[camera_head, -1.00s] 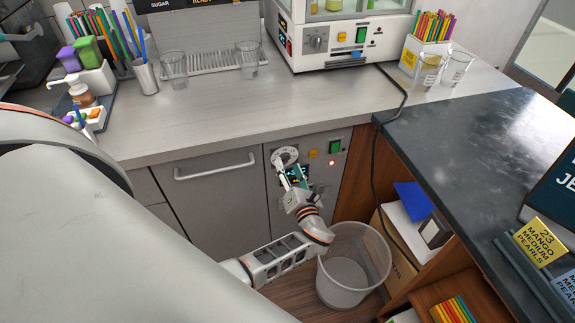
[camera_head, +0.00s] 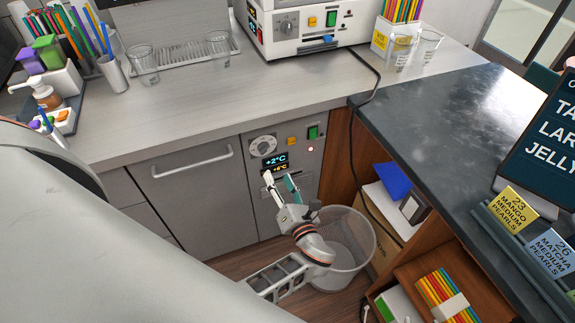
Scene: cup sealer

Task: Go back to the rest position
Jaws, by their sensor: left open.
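My left gripper (camera_head: 281,183) is in the lower middle of the head view, in front of the under-counter unit's control panel (camera_head: 287,150). Its two fingers are apart and nothing shows between them. The panel's dial, buttons and lit temperature display are visible above the fingertips, and the fingers look clear of the dial. My left wrist overlaps the near left part of a transparent waste bin (camera_head: 352,250) on the floor. My right gripper is not in view.
The grey counter (camera_head: 215,100) holds clear cups, a pen holder and the white sealer machine (camera_head: 300,25). A dark counter (camera_head: 450,130) with label signs stands at right. Open wooden shelves (camera_head: 430,255) sit below it. A black cable hangs between the counters.

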